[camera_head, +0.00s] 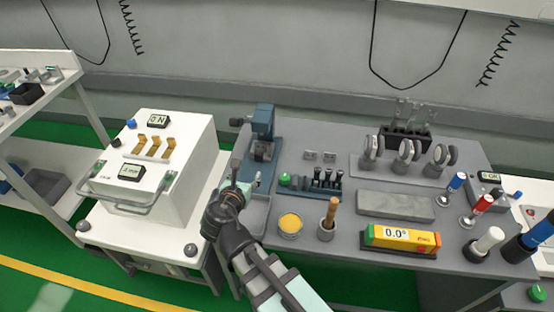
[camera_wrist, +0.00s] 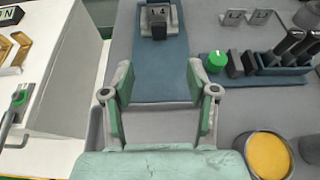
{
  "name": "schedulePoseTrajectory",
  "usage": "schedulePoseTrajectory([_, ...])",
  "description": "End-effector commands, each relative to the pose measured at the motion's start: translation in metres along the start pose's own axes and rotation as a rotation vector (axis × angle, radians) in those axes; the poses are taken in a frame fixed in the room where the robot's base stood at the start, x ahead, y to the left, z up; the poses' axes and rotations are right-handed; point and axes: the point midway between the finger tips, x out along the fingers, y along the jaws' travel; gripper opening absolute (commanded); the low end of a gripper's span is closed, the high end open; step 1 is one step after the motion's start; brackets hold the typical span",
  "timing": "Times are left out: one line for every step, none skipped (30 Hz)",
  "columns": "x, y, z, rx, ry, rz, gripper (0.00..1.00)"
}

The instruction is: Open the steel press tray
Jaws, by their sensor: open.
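A blue press (camera_head: 262,140) with a dark block in its middle stands at the back left of the grey table; its blue base also shows in the wrist view (camera_wrist: 160,70). A shallow grey tray (camera_head: 259,214) lies in front of that base, partly hidden by my arm; I take it for the steel press tray. My gripper (camera_head: 245,177) is open over the front of the press base. In the wrist view my gripper (camera_wrist: 168,85) has nothing between its green-padded fingers. I cannot tell whether it touches the tray.
A white cabinet (camera_head: 150,170) with a handle (camera_head: 135,205) stands close on the left. A yellow-filled cup (camera_head: 290,224), a pot with a brown handle (camera_head: 328,222) and a blue rack (camera_head: 318,184) with a green knob stand to the right. A grey slab (camera_head: 396,205) lies beyond them.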

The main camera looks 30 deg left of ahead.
Motion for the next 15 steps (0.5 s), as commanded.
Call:
schedulePoseTrajectory([0.001, 0.003, 0.001, -0.009, -0.005, 0.007, 0.58])
schedulePoseTrajectory([0.002, 0.003, 0.001, -0.013, -0.007, 0.008, 0.58])
schedulePoseTrajectory([0.004, 0.003, 0.002, -0.014, -0.006, 0.007, 0.58])
schedulePoseTrajectory([0.007, 0.003, 0.003, -0.013, -0.005, 0.006, 0.58])
schedulePoseTrajectory([0.01, 0.003, 0.002, -0.012, -0.005, 0.005, 0.58])
schedulePoseTrajectory([0.015, 0.003, 0.002, -0.012, -0.004, 0.004, 0.58])
schedulePoseTrajectory([0.02, 0.003, 0.003, -0.012, -0.004, 0.004, 0.58])
schedulePoseTrajectory([0.024, 0.003, 0.003, -0.011, -0.004, 0.004, 0.58])
schedulePoseTrajectory([0.031, 0.003, 0.003, -0.011, -0.004, 0.003, 0.58])
schedulePoseTrajectory([0.036, 0.003, 0.003, -0.01, -0.004, 0.003, 0.58])
schedulePoseTrajectory([0.042, 0.004, 0.003, -0.01, -0.004, 0.003, 0.58])
schedulePoseTrajectory([0.051, 0.004, 0.003, -0.01, -0.003, 0.003, 0.58])
schedulePoseTrajectory([0.057, 0.003, 0.003, -0.01, -0.003, 0.002, 0.58])
schedulePoseTrajectory([0.063, 0.003, 0.002, -0.01, -0.002, 0.002, 0.58])
schedulePoseTrajectory([0.071, 0.004, 0.003, -0.01, -0.003, 0.003, 0.58])
